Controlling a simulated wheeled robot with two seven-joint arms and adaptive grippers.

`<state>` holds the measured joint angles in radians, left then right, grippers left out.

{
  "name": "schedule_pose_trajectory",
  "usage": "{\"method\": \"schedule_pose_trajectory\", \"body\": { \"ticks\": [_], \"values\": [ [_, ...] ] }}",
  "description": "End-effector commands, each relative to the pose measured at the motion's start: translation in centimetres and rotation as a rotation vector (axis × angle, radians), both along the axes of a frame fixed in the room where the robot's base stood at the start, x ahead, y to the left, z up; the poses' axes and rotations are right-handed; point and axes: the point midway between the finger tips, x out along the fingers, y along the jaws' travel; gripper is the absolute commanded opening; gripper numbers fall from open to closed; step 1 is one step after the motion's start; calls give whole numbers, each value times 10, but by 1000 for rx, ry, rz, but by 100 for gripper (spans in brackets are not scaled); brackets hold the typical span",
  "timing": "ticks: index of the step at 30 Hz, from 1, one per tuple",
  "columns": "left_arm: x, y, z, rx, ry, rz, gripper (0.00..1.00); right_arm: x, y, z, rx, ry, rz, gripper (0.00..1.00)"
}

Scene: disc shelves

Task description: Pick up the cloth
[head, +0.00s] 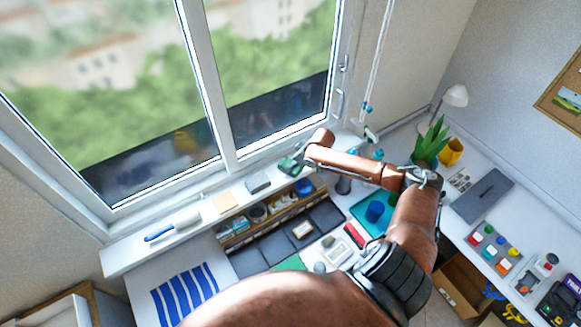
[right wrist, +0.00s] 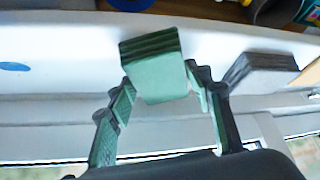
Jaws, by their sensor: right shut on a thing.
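A folded green cloth (right wrist: 157,80) sits between the fingertips of my right gripper (right wrist: 160,92) in the right wrist view. The fingers stand on either side of the cloth, and my right gripper is shut on it. In the head view the green cloth (head: 289,165) is at the right part of the white window sill, at the end of my arm. I cannot tell whether it touches the sill. My left gripper is not in view.
A grey folded stack (head: 257,183), a tan pad (head: 222,202) and a blue-and-white brush (head: 172,227) lie along the sill (head: 125,258). The window (head: 222,110) is behind. An organiser (head: 235,238) stands below, and a plant (head: 431,140) stands to the right.

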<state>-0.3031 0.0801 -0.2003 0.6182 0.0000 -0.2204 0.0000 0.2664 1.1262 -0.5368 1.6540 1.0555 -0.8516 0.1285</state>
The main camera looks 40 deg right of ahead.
Motion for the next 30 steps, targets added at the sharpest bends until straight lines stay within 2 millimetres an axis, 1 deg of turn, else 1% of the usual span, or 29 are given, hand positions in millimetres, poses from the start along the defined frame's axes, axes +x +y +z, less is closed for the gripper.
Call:
{"method": "schedule_pose_trajectory", "body": {
  "ticks": [1,6,13,17,20,23,26,30],
  "values": [
    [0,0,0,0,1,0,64,0,0,0,0,0,0,35],
    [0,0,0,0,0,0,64,0,0,0,0,0,0,24],
    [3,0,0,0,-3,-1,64,0,0,1,-1,0,0,24],
    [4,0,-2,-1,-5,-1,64,0,-1,5,-1,-1,0,24],
    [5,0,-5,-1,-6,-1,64,1,-1,14,-1,-3,1,24],
    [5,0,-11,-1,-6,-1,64,1,-1,30,-2,-5,2,24],
    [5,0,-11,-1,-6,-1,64,-14,2,46,-4,1,2,24],
    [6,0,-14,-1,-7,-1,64,-38,8,75,-5,1,3,24]
  ]
}}
